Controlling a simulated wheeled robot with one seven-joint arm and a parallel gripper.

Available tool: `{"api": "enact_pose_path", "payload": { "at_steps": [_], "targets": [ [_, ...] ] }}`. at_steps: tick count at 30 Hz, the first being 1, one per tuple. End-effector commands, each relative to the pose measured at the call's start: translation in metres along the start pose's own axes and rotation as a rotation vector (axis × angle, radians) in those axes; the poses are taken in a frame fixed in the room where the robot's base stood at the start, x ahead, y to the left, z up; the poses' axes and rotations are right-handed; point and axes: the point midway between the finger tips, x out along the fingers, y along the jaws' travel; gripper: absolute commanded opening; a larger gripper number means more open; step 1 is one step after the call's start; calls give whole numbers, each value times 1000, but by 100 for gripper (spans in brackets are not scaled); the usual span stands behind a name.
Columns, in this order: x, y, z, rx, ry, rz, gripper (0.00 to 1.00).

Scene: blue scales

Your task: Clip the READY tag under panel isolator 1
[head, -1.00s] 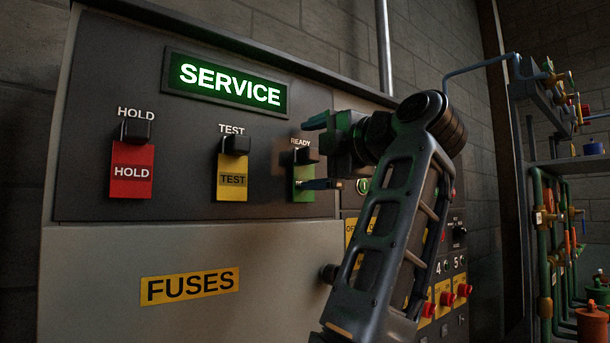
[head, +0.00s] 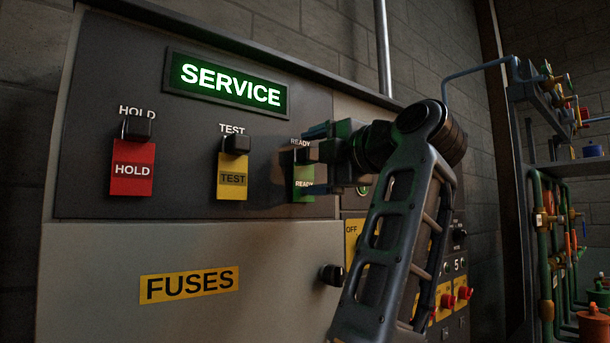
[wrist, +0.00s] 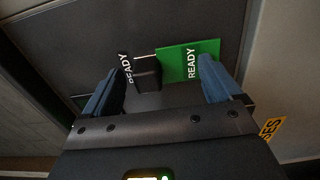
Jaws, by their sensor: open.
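The green READY tag (head: 303,188) hangs from a black clip under the READY label on the dark panel, right of the HOLD and TEST tags. My gripper (head: 312,158) is open and empty just in front of it. In the wrist view, the READY tag (wrist: 178,62) and its black clip (wrist: 147,75) lie between the two blue fingers, with the tag nearer the right finger. I cannot tell whether a finger touches the tag. Isolator 1 cannot be made out; my arm covers much of the isolator panel (head: 446,300).
A red HOLD tag (head: 132,168) and a yellow TEST tag (head: 231,180) hang on the same dark panel. A lit SERVICE sign (head: 229,83) is above. A black knob (head: 332,274) sticks out below. Pipes and valves (head: 555,240) stand at far right.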

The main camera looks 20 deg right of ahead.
Motion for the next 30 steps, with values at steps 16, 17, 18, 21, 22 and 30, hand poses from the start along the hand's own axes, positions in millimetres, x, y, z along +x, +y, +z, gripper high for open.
{"api": "enact_pose_path", "payload": {
  "at_steps": [16,17,18,21,22,30],
  "targets": [
    [3,-6,-2,2,5,-11,79],
    [3,-6,-2,2,5,-11,76],
    [3,-5,-2,2,5,-10,73],
    [3,-4,-2,1,5,-6,63],
    [3,-4,-2,1,5,-5,60],
    [2,-1,-2,0,5,1,34]
  ]
}}
